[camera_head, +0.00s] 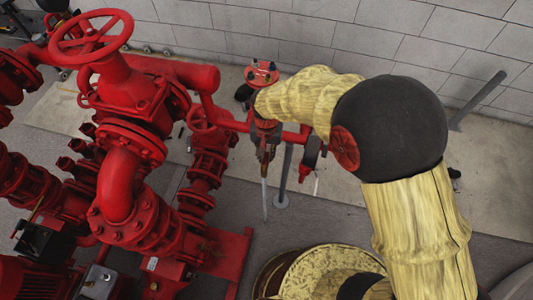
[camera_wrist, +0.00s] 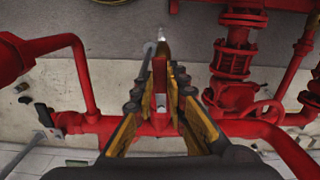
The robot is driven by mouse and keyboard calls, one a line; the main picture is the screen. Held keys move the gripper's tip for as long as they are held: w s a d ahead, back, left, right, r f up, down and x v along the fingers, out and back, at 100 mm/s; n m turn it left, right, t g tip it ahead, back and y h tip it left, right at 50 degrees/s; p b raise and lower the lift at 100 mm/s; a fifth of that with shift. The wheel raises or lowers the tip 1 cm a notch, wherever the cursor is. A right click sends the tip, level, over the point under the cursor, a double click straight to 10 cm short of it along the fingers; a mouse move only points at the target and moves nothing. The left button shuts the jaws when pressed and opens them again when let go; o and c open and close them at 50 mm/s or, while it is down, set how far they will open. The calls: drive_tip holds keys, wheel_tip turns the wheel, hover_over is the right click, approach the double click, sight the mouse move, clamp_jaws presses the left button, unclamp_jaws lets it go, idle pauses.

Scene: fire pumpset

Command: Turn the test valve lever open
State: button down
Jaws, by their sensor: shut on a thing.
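My gripper is shut on the lever. The valve body and the lever's pivot are mostly hidden behind my fingers and wrist.
Red pump pipework with a large handwheel (camera_head: 90,36) fills the left of the head view. A smaller handwheel (camera_wrist: 266,111) stands right of my gripper in the wrist view. A block wall (camera_head: 400,50) runs along the back, and a grey post (camera_head: 480,98) leans at right.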

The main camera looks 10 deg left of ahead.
drive_tip(key=shift+a+m, duration=0.3)
drive_tip(key=shift+m, duration=0.3)
drive_tip(key=c, duration=1.8)
unclamp_jaws()
drive_tip(key=shift+o, duration=0.2)
wheel_tip(320, 180, up, 12)
